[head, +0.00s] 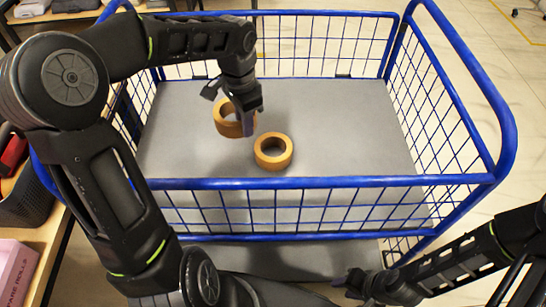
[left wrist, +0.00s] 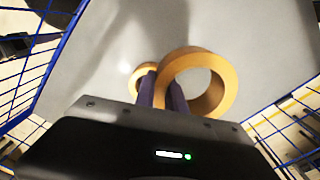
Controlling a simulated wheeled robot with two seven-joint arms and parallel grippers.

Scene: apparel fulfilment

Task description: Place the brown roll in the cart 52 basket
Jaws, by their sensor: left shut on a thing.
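A brown roll (head: 222,122) is gripped by its rim in my left gripper (head: 248,122), inside the blue wire basket of the cart (head: 330,183). In the left wrist view the same roll (left wrist: 228,88) is large, with its rim between the two fingers (left wrist: 160,92). It looks slightly above the grey basket floor, but the gap is hard to judge. A second brown roll (head: 273,151) lies on the floor, to the right and nearer; it is partly hidden behind the fingers in the left wrist view (left wrist: 138,82). My right gripper (head: 352,284) is outside the basket, front right; its opening is unclear.
The grey basket floor (head: 350,125) is otherwise clear. The basket's blue rails and mesh walls surround it. A table at the left holds a dark bin (head: 35,200) and a pink box (head: 15,270). Shelving stands at the back left.

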